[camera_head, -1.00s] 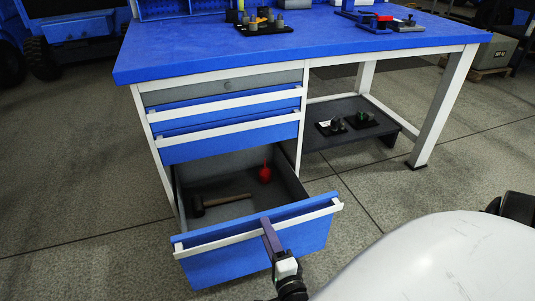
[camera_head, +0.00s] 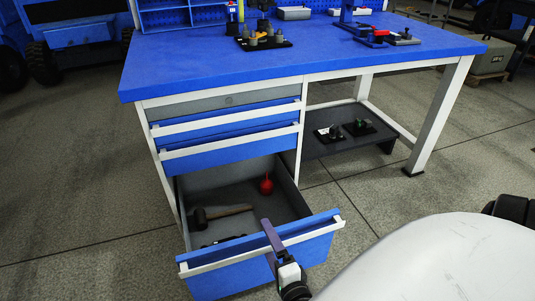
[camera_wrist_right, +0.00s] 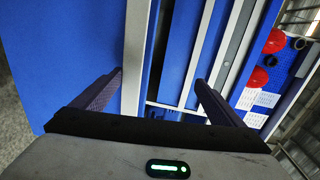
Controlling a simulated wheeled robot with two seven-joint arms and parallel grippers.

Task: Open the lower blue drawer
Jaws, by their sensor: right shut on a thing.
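The lower blue drawer (camera_head: 262,272) is pulled well out of the cabinet, and its inside shows. Its pale handle rail (camera_head: 215,261) runs along the top of the front panel. My right gripper (camera_head: 268,232) is at the middle of this rail, shut on the drawer handle. In the right wrist view the two fingers of the right gripper (camera_wrist_right: 158,76) stand on either side of the pale rail (camera_wrist_right: 135,60). Inside the drawer lie a mallet (camera_head: 222,214), a red bulb-shaped object (camera_head: 266,184) and a dark item near the front, partly hidden. My left gripper is out of view.
The blue worktop (camera_head: 200,70) carries a black tray of weights (camera_head: 262,40) and red-blue fixtures (camera_head: 380,35). A low shelf (camera_head: 340,142) holds small fixtures.

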